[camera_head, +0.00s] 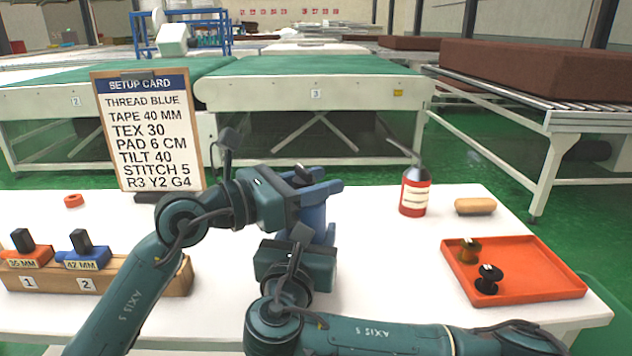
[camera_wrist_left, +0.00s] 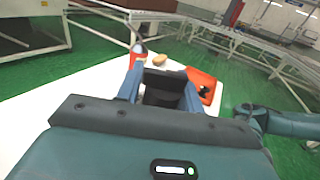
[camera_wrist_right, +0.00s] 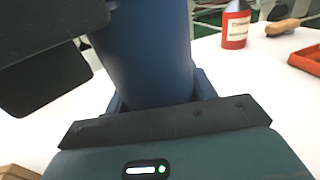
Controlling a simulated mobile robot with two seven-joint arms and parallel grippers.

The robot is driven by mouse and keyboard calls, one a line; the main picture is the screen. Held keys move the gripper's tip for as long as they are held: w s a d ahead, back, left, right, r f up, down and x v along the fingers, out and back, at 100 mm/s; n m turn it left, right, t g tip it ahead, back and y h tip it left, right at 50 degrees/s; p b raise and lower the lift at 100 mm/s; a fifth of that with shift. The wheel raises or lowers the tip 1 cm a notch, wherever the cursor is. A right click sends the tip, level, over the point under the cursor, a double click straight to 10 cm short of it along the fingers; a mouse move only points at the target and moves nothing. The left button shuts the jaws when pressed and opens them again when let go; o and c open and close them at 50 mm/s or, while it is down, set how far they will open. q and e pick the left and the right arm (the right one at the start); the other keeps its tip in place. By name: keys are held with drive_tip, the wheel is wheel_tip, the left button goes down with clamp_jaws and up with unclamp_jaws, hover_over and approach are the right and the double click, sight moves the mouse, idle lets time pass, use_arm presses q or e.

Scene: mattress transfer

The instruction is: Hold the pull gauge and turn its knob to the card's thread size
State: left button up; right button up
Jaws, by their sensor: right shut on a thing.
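The pull gauge (camera_head: 313,218) looks like a blue upright cylinder above the white table. In the right wrist view its blue body (camera_wrist_right: 150,60) stands between the fingers of my right gripper (camera_head: 318,238), which is shut on it. My left gripper (camera_head: 318,187) is above, with its fingers spread on either side of a black knob-like top (camera_wrist_left: 165,90). Contact there is not clear, and the knob's markings cannot be read. The setup card (camera_head: 148,132) stands at the left and reads TEX 30, with THREAD BLUE above.
A wooden block (camera_head: 180,280) with tape pieces labelled 35 MM and 42 MM sits front left. A red bottle (camera_head: 414,196), a tan-handled item (camera_head: 475,206) and an orange tray (camera_head: 545,283) with two small spools are at the right.

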use_arm(q)
drive_tip(key=shift+o, duration=1.4)
drive_tip(key=v, duration=1.2)
drive_tip(key=shift+w, duration=0.1)
drive_tip(key=w+a+m+g+h, duration=0.1)
drive_tip(key=w+m+g+h, duration=0.1)
drive_tip(key=w+m+g, duration=0.45)
drive_tip(key=shift+n+g, duration=0.65)
drive_tip(key=d, duration=0.4)
drive_tip(key=s+d, duration=0.1)
drive_tip(key=d, duration=0.6)
drive_tip(key=shift+s+d+r, duration=0.15)
drive_tip(key=shift+s+d, duration=0.25)
drive_tip(key=shift+c, duration=0.3)
